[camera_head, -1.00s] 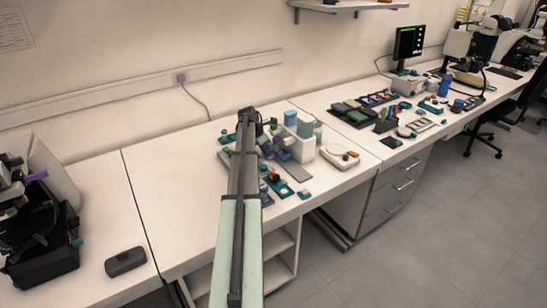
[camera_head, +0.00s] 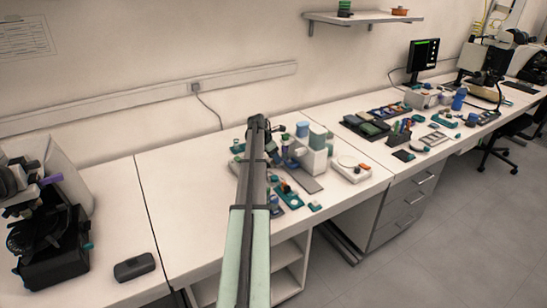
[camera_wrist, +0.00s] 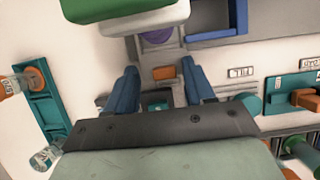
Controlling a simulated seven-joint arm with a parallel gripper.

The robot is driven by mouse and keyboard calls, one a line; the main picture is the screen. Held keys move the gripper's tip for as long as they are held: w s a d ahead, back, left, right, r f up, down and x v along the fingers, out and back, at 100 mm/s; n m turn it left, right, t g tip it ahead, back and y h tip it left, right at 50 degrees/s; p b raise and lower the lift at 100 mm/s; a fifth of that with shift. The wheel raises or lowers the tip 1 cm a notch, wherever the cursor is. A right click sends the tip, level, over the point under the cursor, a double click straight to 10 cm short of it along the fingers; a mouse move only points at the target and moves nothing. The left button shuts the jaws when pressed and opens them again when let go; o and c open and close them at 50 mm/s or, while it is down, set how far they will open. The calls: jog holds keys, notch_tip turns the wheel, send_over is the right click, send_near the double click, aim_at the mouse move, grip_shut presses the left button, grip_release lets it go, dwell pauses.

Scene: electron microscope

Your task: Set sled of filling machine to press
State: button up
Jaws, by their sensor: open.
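The filling machine, a white body with green and blue containers on top (camera_head: 314,158), stands on the middle bench in the head view. My arm reaches over the bench just left of it, and my gripper's fingers are hidden there. In the wrist view my gripper (camera_wrist: 160,84) is open, with two blue fingers pointing at the machine. A small orange block (camera_wrist: 164,73) shows between the fingertips, apparently not gripped; I cannot tell whether it belongs to the sled. A green and white machine part (camera_wrist: 135,18) overhangs above, with a purple round part (camera_wrist: 157,36) under it.
In the wrist view a label plate (camera_wrist: 242,72) and a teal holder with an orange piece (camera_wrist: 300,92) lie to the right. A teal rack (camera_wrist: 43,108) with small bottles is at left. In the head view a white dish device (camera_head: 352,168) stands right of the machine.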

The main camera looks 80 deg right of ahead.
jog(key=v, duration=1.3)
jog(key=shift+r, duration=0.35)
